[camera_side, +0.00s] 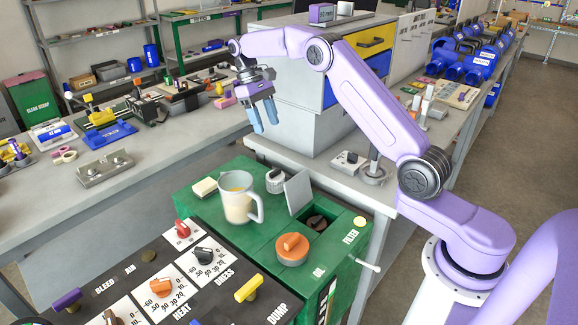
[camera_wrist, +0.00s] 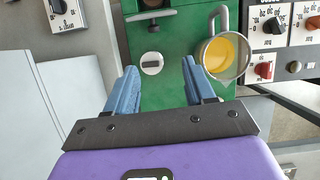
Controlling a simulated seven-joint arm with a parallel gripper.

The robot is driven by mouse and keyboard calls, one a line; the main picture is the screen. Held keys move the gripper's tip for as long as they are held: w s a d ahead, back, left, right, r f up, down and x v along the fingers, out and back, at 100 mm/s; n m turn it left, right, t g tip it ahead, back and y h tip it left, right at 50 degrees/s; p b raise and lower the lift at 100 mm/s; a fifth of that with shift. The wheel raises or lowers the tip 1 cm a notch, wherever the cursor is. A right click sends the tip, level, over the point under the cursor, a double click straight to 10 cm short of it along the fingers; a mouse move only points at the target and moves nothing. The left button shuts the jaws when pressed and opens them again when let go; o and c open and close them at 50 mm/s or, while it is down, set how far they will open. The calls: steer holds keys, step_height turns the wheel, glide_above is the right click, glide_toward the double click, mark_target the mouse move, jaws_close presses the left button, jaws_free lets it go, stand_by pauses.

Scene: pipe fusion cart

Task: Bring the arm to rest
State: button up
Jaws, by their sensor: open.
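My arm is raised and bent. My gripper (camera_side: 264,117) hangs in the air above and behind the green cart (camera_side: 190,212), its two blue fingers pointing down. In the wrist view my gripper (camera_wrist: 158,66) has its fingers spread wide with nothing between them. It is clear of the cart top in the side view. A clear jug (camera_side: 240,197) with yellow liquid stands upright on the cart, apart from the fingers. It also shows in the wrist view (camera_wrist: 222,58), to the right of the fingers.
An orange cap (camera_side: 292,250), an upright grey plate (camera_side: 298,191) and a white block (camera_side: 204,187) are on the cart. A panel of knobs (camera_side: 172,275) is in front. A grey cabinet (camera_side: 300,118) stands behind my gripper. A cluttered bench (camera_side: 150,150) is at left.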

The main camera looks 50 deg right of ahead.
steer(key=s+a+r+n+t+h, duration=0.1)
steer(key=s+a+r+n, duration=0.15)
steer(key=s+a, duration=0.55)
steer(key=s+a+r+n+t, duration=0.2)
steer(key=s+a+n, duration=0.2)
steer(key=s+a, duration=0.45)
steer(key=s+d+f+n, duration=0.2)
steer(key=s+d, duration=0.1)
steer(key=s, duration=0.9)
steer(key=s+d+f+n+t+y, duration=0.1)
steer(key=s+d+f+n, duration=0.1)
steer(key=s, duration=1)
steer(key=shift+d+n+y, duration=0.3)
steer(key=shift+d+n, duration=0.15)
steer(key=shift+n, duration=0.4)
